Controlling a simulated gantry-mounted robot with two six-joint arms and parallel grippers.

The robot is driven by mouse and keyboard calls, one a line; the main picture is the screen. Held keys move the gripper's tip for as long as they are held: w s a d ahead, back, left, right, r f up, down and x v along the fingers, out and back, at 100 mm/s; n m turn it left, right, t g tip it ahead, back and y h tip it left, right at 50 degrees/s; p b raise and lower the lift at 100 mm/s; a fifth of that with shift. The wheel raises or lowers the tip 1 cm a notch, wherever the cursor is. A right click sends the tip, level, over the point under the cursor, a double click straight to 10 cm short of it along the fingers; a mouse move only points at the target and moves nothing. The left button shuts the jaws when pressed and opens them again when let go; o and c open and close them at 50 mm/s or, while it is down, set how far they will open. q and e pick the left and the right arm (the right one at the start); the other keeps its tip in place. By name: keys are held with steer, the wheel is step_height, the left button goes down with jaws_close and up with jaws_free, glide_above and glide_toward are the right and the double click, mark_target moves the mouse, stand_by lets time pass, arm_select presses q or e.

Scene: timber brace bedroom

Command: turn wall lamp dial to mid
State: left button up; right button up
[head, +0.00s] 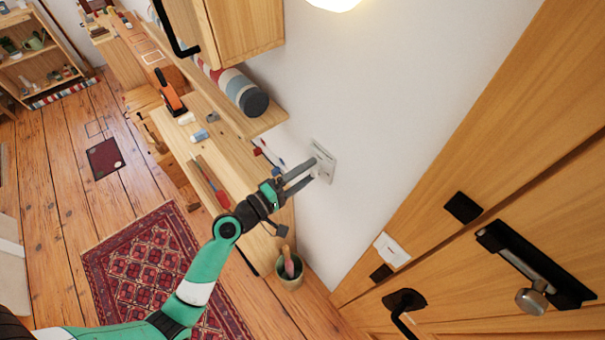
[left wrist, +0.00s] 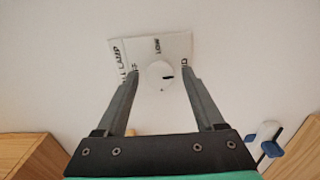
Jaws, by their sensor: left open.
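The wall lamp dial (left wrist: 160,75) is a round white knob on a white plate (left wrist: 150,48) on the wall. The plate also shows in the head view (head: 323,158). My left gripper (head: 312,172) is open, with its fingers pointing at the plate. In the left wrist view its two fingertips (left wrist: 160,82) stand one on each side of the knob, with gaps. Whether they touch the plate I cannot tell. My right gripper is not in view.
A lit lamp (head: 334,3) is at the top of the head view. A wooden shelf (head: 262,122) with a striped roll (head: 238,88) lies left of the plate. A wooden door with a handle (head: 532,295) is at right. A pot (head: 290,272) stands below.

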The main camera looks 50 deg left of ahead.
arm_select(q)
steer(key=s+b, duration=0.2)
steer(key=s, duration=0.9)
steer(key=shift+s+a+b, duration=0.25)
steer(key=shift+s+b, duration=0.05)
steer(key=shift+b, duration=0.05)
